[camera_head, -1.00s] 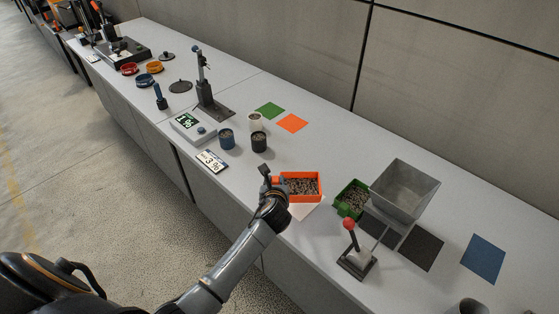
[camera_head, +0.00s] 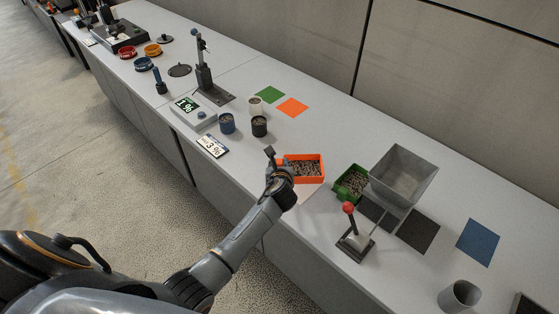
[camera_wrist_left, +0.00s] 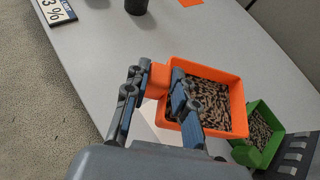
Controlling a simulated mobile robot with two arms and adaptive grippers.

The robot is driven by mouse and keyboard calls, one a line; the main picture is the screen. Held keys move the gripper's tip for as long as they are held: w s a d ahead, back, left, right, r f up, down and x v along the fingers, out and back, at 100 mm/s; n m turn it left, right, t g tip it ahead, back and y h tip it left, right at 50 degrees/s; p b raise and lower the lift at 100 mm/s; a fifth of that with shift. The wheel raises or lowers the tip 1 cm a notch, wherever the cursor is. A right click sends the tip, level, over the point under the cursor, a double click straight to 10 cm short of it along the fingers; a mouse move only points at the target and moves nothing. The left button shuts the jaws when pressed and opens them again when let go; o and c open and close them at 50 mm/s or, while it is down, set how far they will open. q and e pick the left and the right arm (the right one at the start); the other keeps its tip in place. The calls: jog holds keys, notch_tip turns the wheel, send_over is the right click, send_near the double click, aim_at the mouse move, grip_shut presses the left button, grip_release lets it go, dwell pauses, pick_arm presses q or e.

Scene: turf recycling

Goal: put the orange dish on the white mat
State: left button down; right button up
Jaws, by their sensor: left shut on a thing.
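The orange dish (camera_head: 321,170) is a rectangular bin filled with small brownish-grey pieces. It also shows in the wrist view (camera_wrist_left: 239,105). My left gripper (camera_wrist_left: 157,80) is shut on the orange tab at the dish's left side, one finger on each side of it. In the head view, the left gripper (camera_head: 277,167) is at the dish's left end and partly hides it. The white mat (camera_head: 308,189) shows beyond the dish's near edge, and a part of it shows below the tab in the wrist view (camera_wrist_left: 152,117). I cannot tell whether the dish touches it. My right gripper is out of view.
A green bin (camera_head: 351,184) stands close right of the dish, beside a grey hopper (camera_head: 402,178). A red-knobbed lever (camera_head: 352,232) stands nearer. The bench's front edge is close to my arm.

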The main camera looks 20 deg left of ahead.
pick_arm(q)
notch_tip(320, 180, down, 4)
jog(key=shift+r+b, duration=0.1)
jog(key=shift+b, duration=0.9)
jog(key=shift+f+b, duration=0.55)
jog(key=shift+f, duration=0.6)
jog(key=shift+f, duration=0.3)
jog(key=c, duration=1)
grip_release()
jog(key=shift+o, duration=0.3)
